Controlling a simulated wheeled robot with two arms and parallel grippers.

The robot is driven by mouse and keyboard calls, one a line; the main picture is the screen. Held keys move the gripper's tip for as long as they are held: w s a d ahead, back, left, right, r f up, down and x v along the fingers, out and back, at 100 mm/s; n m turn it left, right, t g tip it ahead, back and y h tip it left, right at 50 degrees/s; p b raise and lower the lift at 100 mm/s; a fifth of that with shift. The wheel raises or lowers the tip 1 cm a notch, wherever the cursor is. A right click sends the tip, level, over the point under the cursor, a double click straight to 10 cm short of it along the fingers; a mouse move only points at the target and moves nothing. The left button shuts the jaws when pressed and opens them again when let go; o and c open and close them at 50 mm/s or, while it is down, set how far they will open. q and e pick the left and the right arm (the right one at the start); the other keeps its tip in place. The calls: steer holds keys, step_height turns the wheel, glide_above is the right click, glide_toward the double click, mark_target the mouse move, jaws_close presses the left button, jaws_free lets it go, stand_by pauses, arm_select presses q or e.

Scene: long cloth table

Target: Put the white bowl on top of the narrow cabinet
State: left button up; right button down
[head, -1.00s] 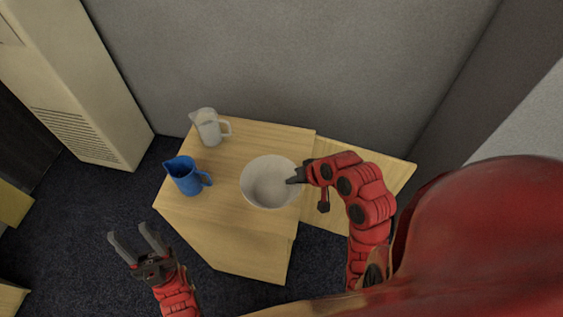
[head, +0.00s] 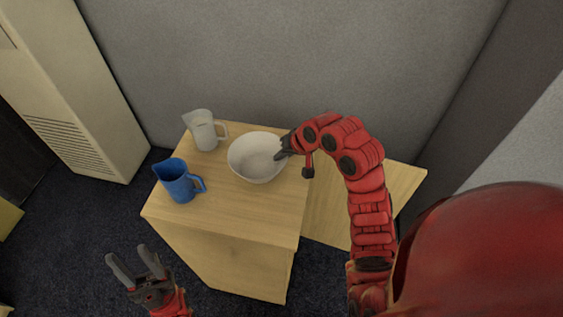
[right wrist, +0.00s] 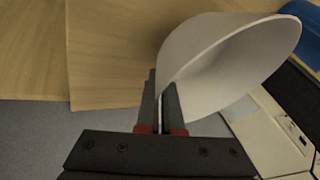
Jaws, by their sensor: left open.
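The white bowl (head: 254,165) is over the top of the light wood cabinet (head: 235,205), near its right back part. Whether it touches the top or hangs just above is hard to tell. My right gripper (head: 281,154) is at the bowl's right rim in the head view. In the right wrist view my right gripper (right wrist: 160,100) has its fingers closed on the rim of the bowl (right wrist: 230,60), one on each side of the wall. My left gripper (head: 131,260) is open and empty, left of and in front of the cabinet.
A blue pitcher (head: 178,183) stands on the cabinet's left part, and a white pitcher (head: 203,132) stands behind it. A lower wooden surface (head: 335,205) lies right of the cabinet. A grey wall (head: 290,60) rises behind. The cabinet top's front middle is clear.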

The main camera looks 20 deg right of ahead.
mark_target(281, 171)
step_height(281, 171, down, 2)
steer(key=shift+s+f+p, duration=0.1)
steer(key=shift+f+p, duration=0.05)
steer(key=shift+p, duration=0.45)
steer(key=shift+f, duration=0.35)
steer(key=shift+f, duration=0.1)
steer(key=shift+f, duration=0.15)
steer(key=c, duration=1.1)
jaws_free()
